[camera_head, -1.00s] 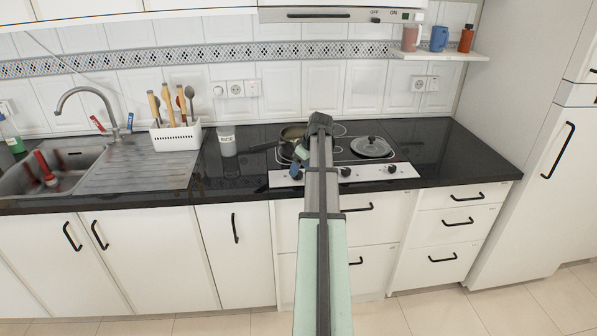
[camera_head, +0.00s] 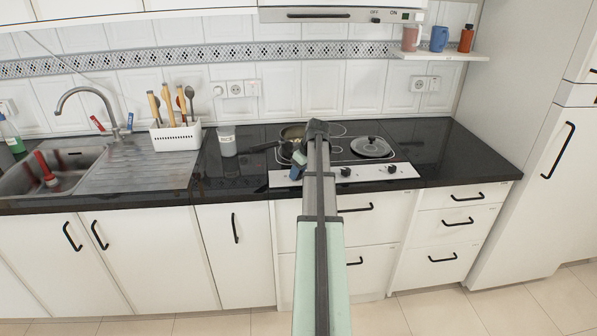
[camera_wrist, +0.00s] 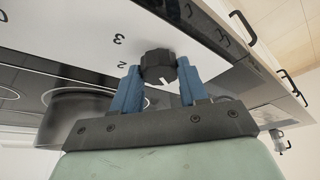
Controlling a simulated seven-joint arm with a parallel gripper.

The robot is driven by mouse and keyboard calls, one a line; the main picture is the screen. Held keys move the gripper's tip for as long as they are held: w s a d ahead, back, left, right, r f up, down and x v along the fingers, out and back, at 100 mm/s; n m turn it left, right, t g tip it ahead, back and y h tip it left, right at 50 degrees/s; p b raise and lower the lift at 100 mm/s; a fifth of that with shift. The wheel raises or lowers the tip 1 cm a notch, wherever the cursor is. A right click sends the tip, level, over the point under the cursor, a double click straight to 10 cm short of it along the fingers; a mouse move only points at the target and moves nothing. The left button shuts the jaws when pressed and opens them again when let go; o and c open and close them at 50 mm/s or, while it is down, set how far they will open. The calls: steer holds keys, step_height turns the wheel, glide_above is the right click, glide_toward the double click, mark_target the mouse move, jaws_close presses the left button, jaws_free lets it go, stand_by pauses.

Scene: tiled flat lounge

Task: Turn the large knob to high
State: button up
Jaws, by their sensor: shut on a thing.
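A black stove knob (camera_wrist: 158,66) sits on the white panel in the wrist view, with a white mark on its lower edge. The printed numbers 2 and 3 show to its left. My gripper (camera_wrist: 159,70) has its blue fingers on either side of the knob and is shut on it. In the head view my gripper (camera_head: 297,168) is at the left part of the white control panel (camera_head: 282,180), where my arm hides the held knob. Two other black knobs (camera_head: 345,172) (camera_head: 392,168) show on the panel to the right.
A pan (camera_head: 292,133) stands on the left of the black hob, its handle pointing left. A grey lid or lidded pan (camera_head: 371,147) is at the right. A labelled canister (camera_head: 227,141) and a white utensil holder (camera_head: 176,136) stand to the left. Drawers with black handles are below.

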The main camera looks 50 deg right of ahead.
steer(key=c, duration=0.4)
steer(key=shift+o, duration=0.2)
